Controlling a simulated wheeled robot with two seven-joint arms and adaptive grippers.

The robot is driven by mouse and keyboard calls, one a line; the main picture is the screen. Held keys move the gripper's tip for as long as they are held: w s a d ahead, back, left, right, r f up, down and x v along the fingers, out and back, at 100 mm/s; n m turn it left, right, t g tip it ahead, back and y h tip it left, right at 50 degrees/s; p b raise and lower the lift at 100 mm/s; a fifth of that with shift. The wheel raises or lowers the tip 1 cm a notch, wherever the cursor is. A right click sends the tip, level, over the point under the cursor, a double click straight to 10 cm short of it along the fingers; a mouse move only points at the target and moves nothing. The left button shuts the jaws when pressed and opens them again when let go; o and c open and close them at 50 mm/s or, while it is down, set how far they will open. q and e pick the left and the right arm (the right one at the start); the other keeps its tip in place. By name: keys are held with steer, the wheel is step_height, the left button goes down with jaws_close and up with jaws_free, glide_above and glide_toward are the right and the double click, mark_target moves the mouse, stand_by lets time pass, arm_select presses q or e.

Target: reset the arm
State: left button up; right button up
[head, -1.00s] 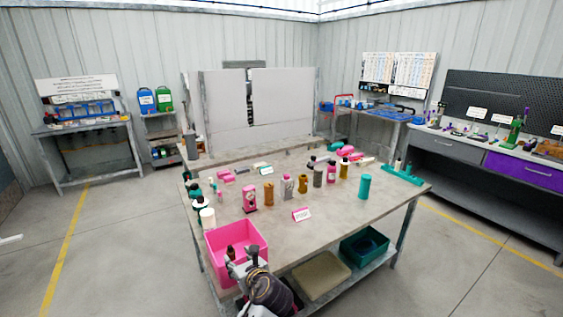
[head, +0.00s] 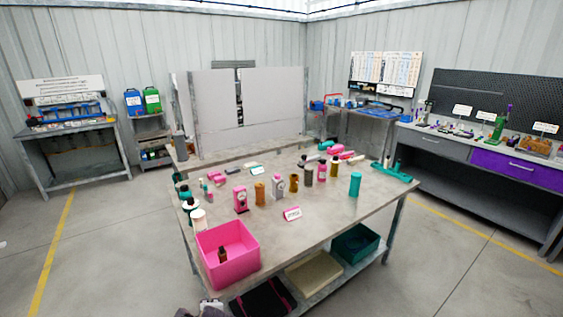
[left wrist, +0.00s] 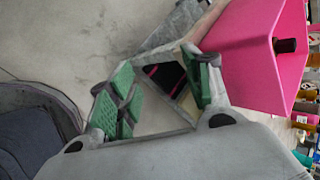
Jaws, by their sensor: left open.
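My left gripper shows in the left wrist view (left wrist: 160,92) with its two green-padded fingers apart and nothing between them. It hangs beside the pink bin (left wrist: 245,55), outside its wall. In the head view only a small piece of my left arm shows at the bottom edge. The pink bin (head: 246,262) stands on the front left corner of the workbench (head: 330,218). A small dark brown bottle (head: 222,255) is inside the bin and also shows in the left wrist view (left wrist: 286,45). My right gripper is out of view.
Several bottles and pump parts stand on the bench, including a teal cylinder (head: 355,184) and a pink-and-black part (head: 240,199). A teal bin (head: 355,243) sits on the lower shelf. Floor left of the bench is clear.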

arm_select(q)
steer(key=s+a+f+n+g+h, duration=0.2)
steer(key=s+n+g+h, duration=0.15)
steer(key=s+n, duration=1.1)
step_height(320, 180, down, 32)
steer(key=s, duration=0.3)
steer(key=s+a+f+g, duration=0.1)
steer(key=s+a+f, duration=0.1)
steer(key=s+f, duration=0.8)
steer(key=s+a+f+g, duration=0.1)
steer(key=s+a+f, duration=0.1)
steer(key=s+f, duration=0.8)
steer(key=shift+s+a+f+m, duration=0.2)
steer(key=shift+s+m, duration=0.25)
steer(key=shift+s, duration=0.6)
